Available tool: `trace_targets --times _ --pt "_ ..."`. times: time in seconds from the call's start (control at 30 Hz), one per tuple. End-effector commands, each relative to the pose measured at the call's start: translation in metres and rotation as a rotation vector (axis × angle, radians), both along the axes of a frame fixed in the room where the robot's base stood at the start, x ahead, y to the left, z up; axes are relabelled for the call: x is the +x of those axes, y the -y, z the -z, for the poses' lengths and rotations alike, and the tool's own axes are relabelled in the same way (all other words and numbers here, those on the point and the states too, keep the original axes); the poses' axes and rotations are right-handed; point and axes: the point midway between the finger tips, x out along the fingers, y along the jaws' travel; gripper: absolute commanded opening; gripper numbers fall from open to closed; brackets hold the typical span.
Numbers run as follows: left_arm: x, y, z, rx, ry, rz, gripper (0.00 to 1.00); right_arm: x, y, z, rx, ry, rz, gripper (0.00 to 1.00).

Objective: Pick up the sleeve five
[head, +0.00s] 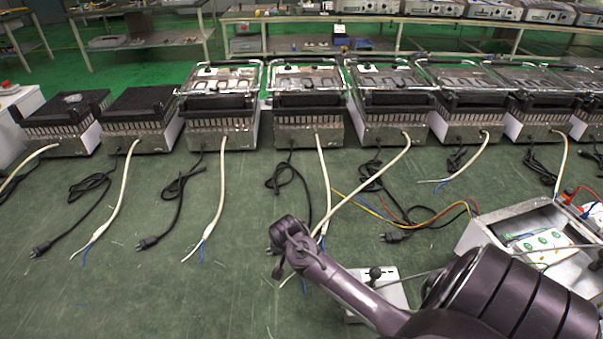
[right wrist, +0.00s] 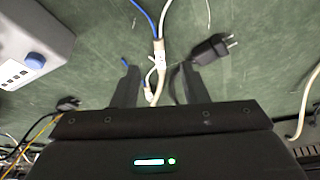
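White cable sleeves with bare blue wire ends run from a row of heating units across the green table. The cable of the fifth unit from the left (head: 368,182) curves down-left to my right gripper (head: 288,262), beside the straighter cable of the fourth unit (head: 325,185). In the right wrist view my right gripper (right wrist: 157,86) is open. A white sleeve (right wrist: 158,50) with blue and white wires at its end lies between and beyond the fingertips; contact cannot be told. Which cable it belongs to is unclear. My left gripper is not in view.
A black plug (right wrist: 212,49) lies just beyond the right-hand finger. A white box with a knob (head: 380,292) sits beside my right arm. A metal box with wires (head: 530,235) stands at right. The table's left front is mostly clear.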

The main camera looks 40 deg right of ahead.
Motion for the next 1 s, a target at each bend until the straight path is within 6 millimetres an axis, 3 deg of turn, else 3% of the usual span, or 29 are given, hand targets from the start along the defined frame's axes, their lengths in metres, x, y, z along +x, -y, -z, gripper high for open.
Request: trace_targets --times 0.6,0.9,1.0 --pt "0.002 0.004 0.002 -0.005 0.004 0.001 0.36 0.012 0.023 0.068 -0.001 -0.001 -0.001 0.4" --pt "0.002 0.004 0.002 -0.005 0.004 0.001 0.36 0.012 0.025 0.073 -0.001 0.0 0.0 0.4" --pt "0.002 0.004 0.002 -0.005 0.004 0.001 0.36 0.012 0.025 0.073 -0.001 0.0 0.0 0.3"
